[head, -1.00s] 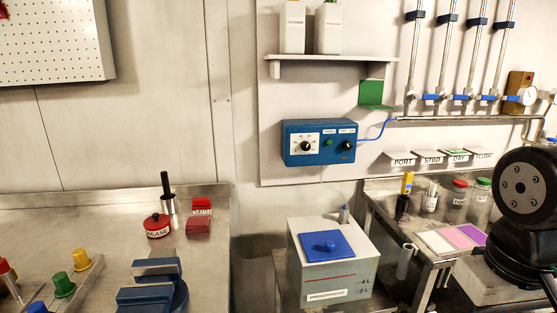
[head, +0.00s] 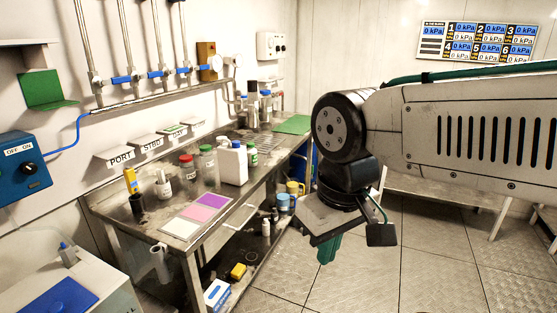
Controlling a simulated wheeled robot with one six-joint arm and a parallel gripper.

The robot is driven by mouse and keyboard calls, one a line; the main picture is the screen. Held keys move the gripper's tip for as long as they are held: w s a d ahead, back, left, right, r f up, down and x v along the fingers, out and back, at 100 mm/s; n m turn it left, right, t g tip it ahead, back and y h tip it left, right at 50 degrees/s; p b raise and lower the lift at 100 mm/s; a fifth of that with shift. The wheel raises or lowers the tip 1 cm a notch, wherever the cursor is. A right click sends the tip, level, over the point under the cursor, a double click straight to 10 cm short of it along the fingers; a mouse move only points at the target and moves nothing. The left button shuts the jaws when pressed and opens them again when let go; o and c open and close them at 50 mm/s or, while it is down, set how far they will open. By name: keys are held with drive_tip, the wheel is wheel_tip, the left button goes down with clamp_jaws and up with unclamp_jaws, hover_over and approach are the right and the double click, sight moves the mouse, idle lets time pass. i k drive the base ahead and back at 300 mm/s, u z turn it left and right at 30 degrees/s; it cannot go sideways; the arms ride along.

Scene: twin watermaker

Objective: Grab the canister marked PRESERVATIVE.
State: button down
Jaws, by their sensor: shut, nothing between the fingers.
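No canister with a readable PRESERVATIVE mark shows now. A white jug-like container (head: 233,165) stands on the steel bench (head: 150,228) among jars, and no label on it can be read. The wall shelf (head: 22,43) shows only its right end at the left edge, and no canister is seen on that part. My gripper (head: 328,250) hangs right of the bench, pointing down over the floor, its green fingers shut and empty. It is well apart from the white container.
Red-lidded (head: 188,167) and green-lidded (head: 207,160) jars crowd the bench beside coloured mats (head: 203,206). A blue control box (head: 22,165) is at left. The plated floor (head: 370,270) is open at right.

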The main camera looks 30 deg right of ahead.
sight(232, 158)
drive_tip(key=z, duration=0.7)
drive_tip(key=i, duration=0.9)
drive_tip(key=u, duration=0.1)
